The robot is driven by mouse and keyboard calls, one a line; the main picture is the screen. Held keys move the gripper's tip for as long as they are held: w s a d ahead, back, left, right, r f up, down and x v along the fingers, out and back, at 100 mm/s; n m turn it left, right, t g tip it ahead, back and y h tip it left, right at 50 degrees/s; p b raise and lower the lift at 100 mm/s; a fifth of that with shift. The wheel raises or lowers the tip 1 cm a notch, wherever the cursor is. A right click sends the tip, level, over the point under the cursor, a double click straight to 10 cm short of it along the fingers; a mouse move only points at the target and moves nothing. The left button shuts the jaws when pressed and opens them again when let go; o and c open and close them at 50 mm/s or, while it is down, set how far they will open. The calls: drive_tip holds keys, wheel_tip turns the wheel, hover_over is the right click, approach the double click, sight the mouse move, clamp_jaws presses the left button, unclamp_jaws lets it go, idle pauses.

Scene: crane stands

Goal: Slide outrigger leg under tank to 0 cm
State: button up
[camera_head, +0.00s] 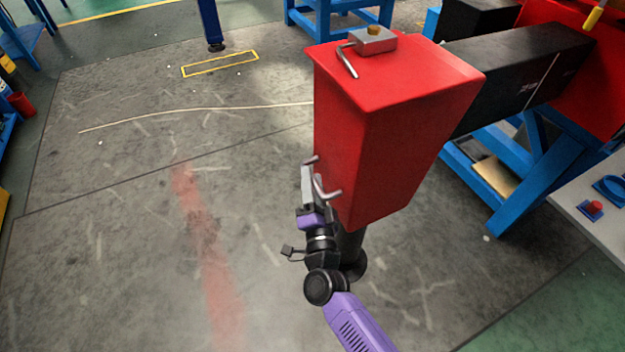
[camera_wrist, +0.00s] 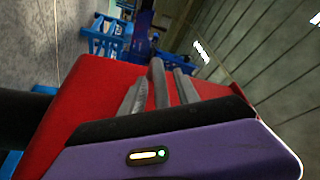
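The red tank (camera_head: 400,110) fills the middle of the head view, at the near end of the dark sliding beam (camera_head: 525,80). A dark leg with a round foot (camera_head: 352,262) shows below the tank, partly behind my arm. A metal handle (camera_head: 327,192) stands out from the tank's lower left side. My gripper (camera_head: 309,185) is at this handle, its fingers beside or around the bar. In the wrist view the fingers and a grey bar (camera_wrist: 159,82) lie close together over the red surface (camera_wrist: 88,95). I cannot tell whether the fingers press on the bar.
The beam reaches back to a red body over a blue stand (camera_head: 540,185). A grey table (camera_head: 590,215) with a red button (camera_head: 592,207) is at the right edge. A yellow-outlined rectangle (camera_head: 220,63) is marked on the floor. The concrete floor left of the tank is clear.

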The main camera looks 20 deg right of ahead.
drive_tip(key=shift+c, duration=0.5)
clamp_jaws()
idle(1.0)
